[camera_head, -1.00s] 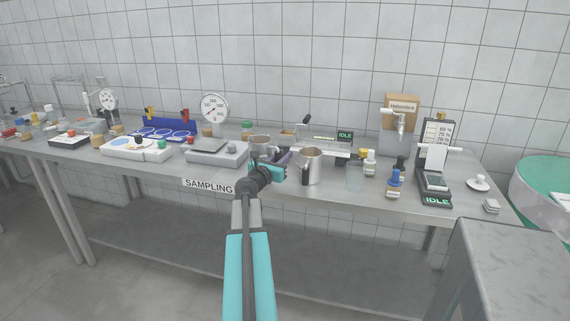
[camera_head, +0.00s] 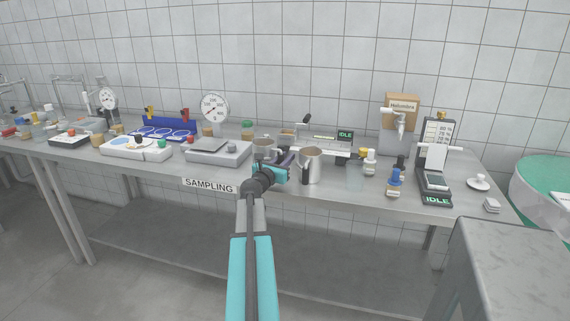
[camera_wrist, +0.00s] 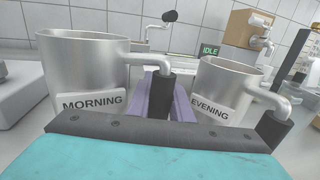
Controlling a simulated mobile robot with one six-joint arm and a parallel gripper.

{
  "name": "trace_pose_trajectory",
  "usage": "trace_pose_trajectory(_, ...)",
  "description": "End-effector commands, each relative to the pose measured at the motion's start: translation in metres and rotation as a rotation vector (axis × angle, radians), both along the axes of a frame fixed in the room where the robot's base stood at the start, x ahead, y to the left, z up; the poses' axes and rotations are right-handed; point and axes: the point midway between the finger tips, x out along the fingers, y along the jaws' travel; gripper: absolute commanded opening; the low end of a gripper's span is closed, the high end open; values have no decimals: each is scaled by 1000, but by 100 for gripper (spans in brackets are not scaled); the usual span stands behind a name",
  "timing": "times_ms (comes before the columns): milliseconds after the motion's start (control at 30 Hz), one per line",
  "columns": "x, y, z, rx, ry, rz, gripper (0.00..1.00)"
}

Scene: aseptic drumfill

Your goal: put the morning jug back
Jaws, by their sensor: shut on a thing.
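The steel morning jug (camera_wrist: 85,65), labelled MORNING, fills the left of the wrist view, upright. In the head view the morning jug (camera_head: 264,146) is partly hidden behind my wrist. My gripper (camera_wrist: 163,97) is shut on the black grip of its handle, with purple fingers around it. In the head view my gripper (camera_head: 286,160) is between the two jugs. The steel evening jug (camera_wrist: 228,88), labelled EVENING, stands upright to the right; the head view shows it too (camera_head: 311,162). I cannot tell whether the morning jug touches the bench.
The bench (camera_head: 340,185) carries a grey scale (camera_head: 219,152) left of the jugs. To the right are small bottles (camera_head: 370,163), a blue-capped bottle (camera_head: 394,183) and a printer showing IDLE (camera_head: 436,185). A dial gauge (camera_head: 214,107) stands behind. The bench front edge has a SAMPLING label (camera_head: 209,186).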

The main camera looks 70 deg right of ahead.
Motion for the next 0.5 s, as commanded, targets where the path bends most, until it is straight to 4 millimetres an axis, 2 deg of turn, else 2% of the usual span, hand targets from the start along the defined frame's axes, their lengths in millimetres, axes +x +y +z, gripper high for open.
trace_pose_trajectory(133, 0, 0, -11, -1, 0, 0, 0)
trace_pose_trajectory(500, 0, 0, -13, -2, -1, 0, 0)
